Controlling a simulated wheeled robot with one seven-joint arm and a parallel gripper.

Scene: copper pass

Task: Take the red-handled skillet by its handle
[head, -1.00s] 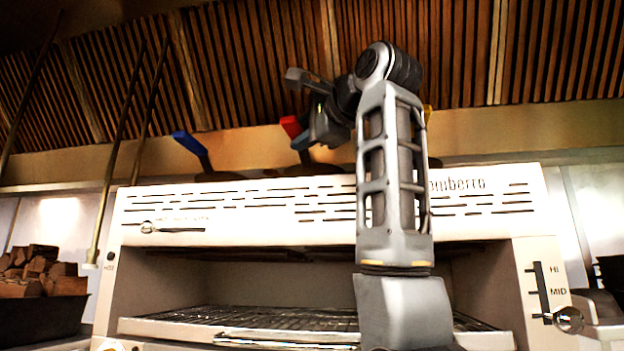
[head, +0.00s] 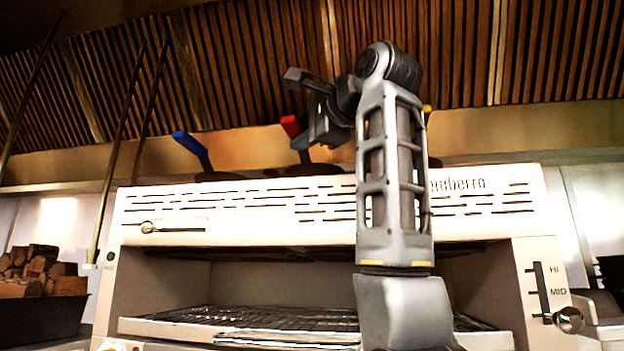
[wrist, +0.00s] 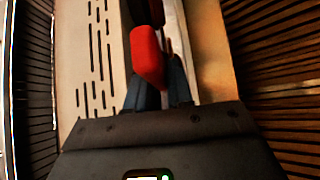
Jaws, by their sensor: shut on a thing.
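The red-handled skillet's red handle (head: 291,127) rises above the top of the white oven, a little left of my arm. Its dark pan (head: 308,169) shows only as a thin edge on the oven top. My gripper (head: 304,142) is at the handle. In the wrist view, my gripper (wrist: 160,92) has its two dark fingers shut on the red handle (wrist: 149,58), which sticks out past them. The exact contact is partly hidden by the handle's end.
A blue-handled pan (head: 190,147) stands to the left on the oven top. A yellow handle (head: 428,109) shows partly behind my arm. The white oven (head: 240,205) has an open rack below. Slatted wood panelling (head: 250,60) is behind and above.

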